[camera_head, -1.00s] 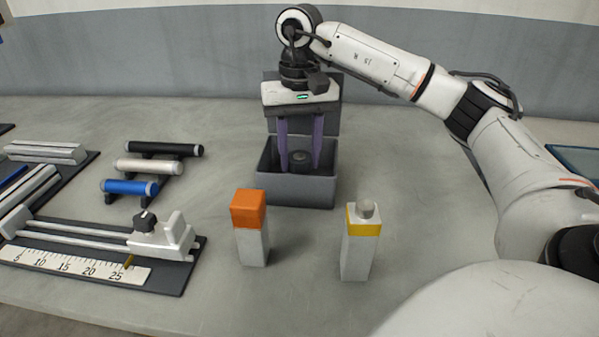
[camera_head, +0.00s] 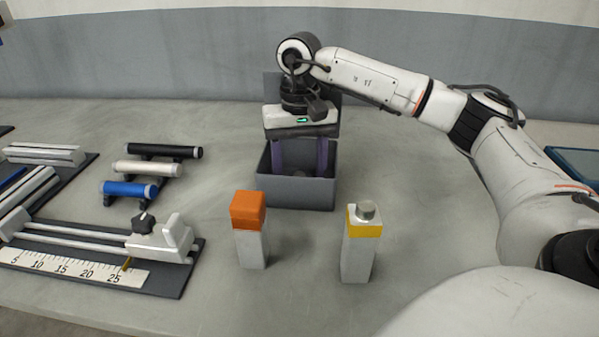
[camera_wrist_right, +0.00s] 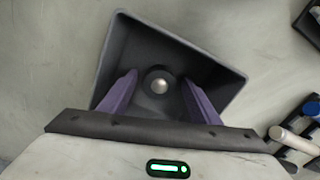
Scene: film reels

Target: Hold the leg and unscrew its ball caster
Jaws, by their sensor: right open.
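My right gripper (camera_head: 300,170) points down into an open grey box (camera_head: 296,192), its purple fingers spread apart. In the right wrist view, a dark round caster with a shiny silver ball (camera_wrist_right: 160,86) is in the box between the fingers (camera_wrist_right: 160,98), with a gap on each side. The box's front wall hides it in the head view.
At left, a dark base carries rails, a white slider (camera_head: 163,239) and a ruler (camera_head: 72,268). Behind it lie blue (camera_head: 129,188), white (camera_head: 147,167) and black (camera_head: 165,150) rods on a rack. The table around the two upright pieces is clear.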

